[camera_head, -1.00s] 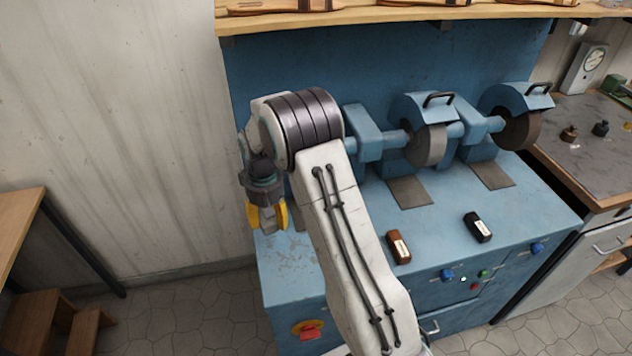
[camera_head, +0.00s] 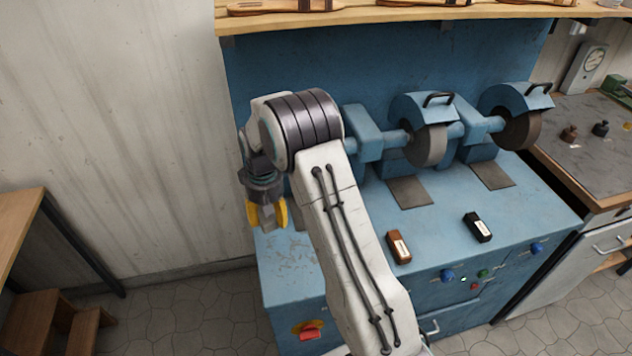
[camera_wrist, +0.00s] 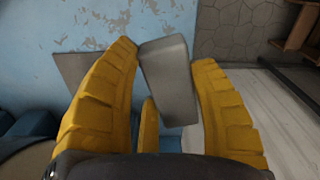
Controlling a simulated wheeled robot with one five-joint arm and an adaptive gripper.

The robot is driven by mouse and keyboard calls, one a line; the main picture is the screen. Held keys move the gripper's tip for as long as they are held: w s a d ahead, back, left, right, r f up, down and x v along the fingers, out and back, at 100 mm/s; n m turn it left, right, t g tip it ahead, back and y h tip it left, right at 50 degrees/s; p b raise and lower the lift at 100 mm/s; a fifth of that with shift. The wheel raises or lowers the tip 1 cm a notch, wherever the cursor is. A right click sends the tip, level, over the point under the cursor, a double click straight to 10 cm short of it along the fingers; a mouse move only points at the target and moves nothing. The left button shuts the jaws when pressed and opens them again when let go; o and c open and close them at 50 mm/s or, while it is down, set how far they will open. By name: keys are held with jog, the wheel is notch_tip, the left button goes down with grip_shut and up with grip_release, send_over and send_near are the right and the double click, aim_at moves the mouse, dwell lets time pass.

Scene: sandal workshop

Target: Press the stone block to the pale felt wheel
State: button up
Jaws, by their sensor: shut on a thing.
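My gripper (camera_head: 267,214) hangs at the left end of the blue bench, in front of the pale wall. In the wrist view its yellow fingers (camera_wrist: 168,90) are closed around a grey stone block (camera_wrist: 168,78), which sticks out beyond the fingertips. In the head view the block is tiny between the fingers. I cannot make out the pale felt wheel for certain; my arm covers the left end of the grinder. A curved brownish-grey shape (camera_wrist: 25,162) at the wrist view's lower left may be part of a wheel. The block appears apart from it.
A grey wheel (camera_head: 432,146) and a dark brown wheel (camera_head: 521,131) sit under blue hoods on the blue bench (camera_head: 340,250). A brown block (camera_head: 398,246) and a black block (camera_head: 477,227) lie near its front. A wooden shelf (camera_head: 420,14) runs above.

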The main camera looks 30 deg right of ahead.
aim_at(276, 250)
jog(key=shift+s+a+f+b, duration=0.2)
jog(key=shift+s+f+b, duration=0.1)
jog(key=shift+s+b, duration=0.45)
jog(key=shift+s+a+f+b, duration=0.2)
jog(key=shift+s+b, duration=0.3)
jog(key=shift+s, duration=0.35)
jog(key=shift+s+a+f+b, duration=0.15)
jog(key=shift+s+a+b, duration=0.1)
jog(key=shift+s+b, duration=0.45)
jog(key=shift+s+a+f+b, duration=0.2)
jog(key=shift+s+b, duration=0.15)
jog(key=shift+s, duration=0.6)
jog(key=shift+w+d+f, duration=0.15)
jog(key=shift+w+f, duration=0.4)
jog(key=shift+f, duration=0.25)
jog(key=shift+w+d+f, duration=0.1)
jog(key=shift+w+f, duration=0.4)
jog(key=shift+f, duration=0.3)
jog(key=shift+w+d+f, duration=0.15)
jog(key=shift+w+f, duration=0.4)
jog(key=shift+f, duration=0.25)
jog(key=shift+s+d, duration=0.1)
jog(key=shift+s, duration=0.05)
